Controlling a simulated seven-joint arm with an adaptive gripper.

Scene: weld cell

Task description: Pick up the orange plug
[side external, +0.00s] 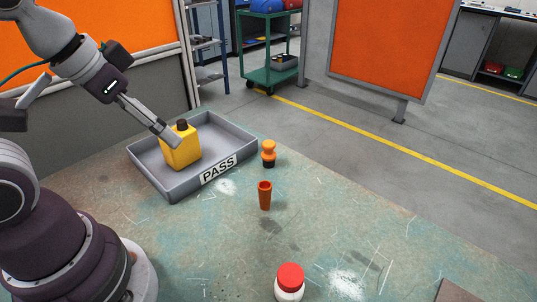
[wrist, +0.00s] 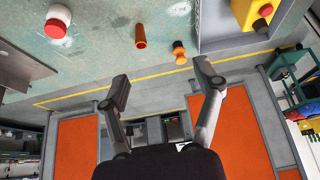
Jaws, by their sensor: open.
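An orange plug-like piece with a dark lower part (side external: 268,153) stands on the worktable just right of the tray. In the wrist view it (wrist: 179,52) lies beyond my fingertips. A plain orange tapered cylinder (side external: 265,195) stands nearer the side camera; it also shows in the wrist view (wrist: 140,37). I cannot tell for sure which of the two is the orange plug. My gripper (side external: 170,135) is in the air, its fingers overlapping the yellow box in the side view. In the wrist view its fingers (wrist: 163,85) are spread wide with nothing between them.
A grey tray marked PASS (side external: 180,193) holds a yellow box (side external: 181,150). A white jar with a red lid (side external: 290,283) stands at the front of the table; it also shows in the wrist view (wrist: 58,22). The scratched tabletop (side external: 200,240) is otherwise largely clear.

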